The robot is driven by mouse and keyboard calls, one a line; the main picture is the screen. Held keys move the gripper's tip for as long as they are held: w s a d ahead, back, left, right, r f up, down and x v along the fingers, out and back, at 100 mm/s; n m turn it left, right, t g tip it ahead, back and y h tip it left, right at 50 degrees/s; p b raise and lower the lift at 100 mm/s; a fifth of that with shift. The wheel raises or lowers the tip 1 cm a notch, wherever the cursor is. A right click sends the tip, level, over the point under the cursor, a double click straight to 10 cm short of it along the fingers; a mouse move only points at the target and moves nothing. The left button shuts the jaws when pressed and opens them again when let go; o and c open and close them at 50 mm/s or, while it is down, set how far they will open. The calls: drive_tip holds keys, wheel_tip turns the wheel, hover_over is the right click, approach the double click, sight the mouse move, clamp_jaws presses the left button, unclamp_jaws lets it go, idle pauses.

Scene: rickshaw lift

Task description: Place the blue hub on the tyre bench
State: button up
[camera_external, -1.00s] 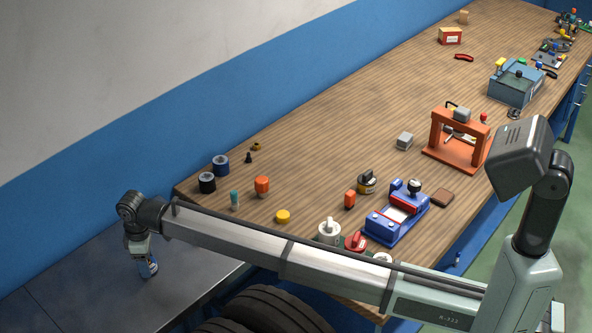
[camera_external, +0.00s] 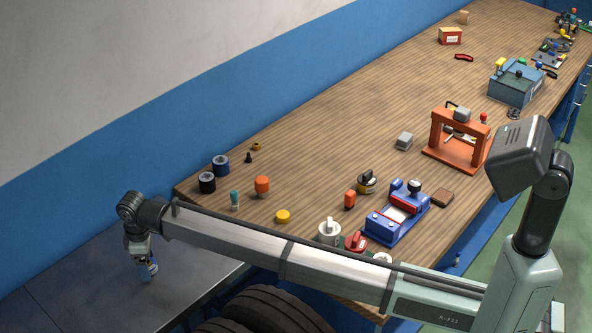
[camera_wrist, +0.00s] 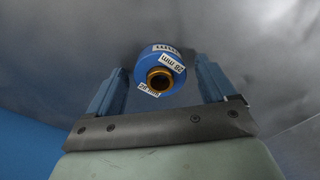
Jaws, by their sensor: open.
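The blue hub (camera_wrist: 176,64) shows in the wrist view with white labels reading 28 mm and a brass-coloured bore. It is between the two blue fingers of my gripper (camera_wrist: 158,84), with visible gaps on both sides. My gripper is open. In the external view my gripper (camera_external: 148,271) points down at the grey metal bench (camera_external: 85,285) at lower left, with the hub largely hidden by the fingers. Whether the hub rests fully on the metal cannot be told for certain. I take this metal surface to be the tyre bench.
A wooden workbench (camera_external: 330,120) stands behind and to the right, with a dark blue roll (camera_external: 221,166), a black roll (camera_external: 207,183), an orange part (camera_external: 262,186) and a blue fixture (camera_external: 397,222). Tyres (camera_external: 275,308) lie at the lower middle. The metal bench around my gripper is clear.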

wheel_tip(320, 180, up, 12)
idle(0.5)
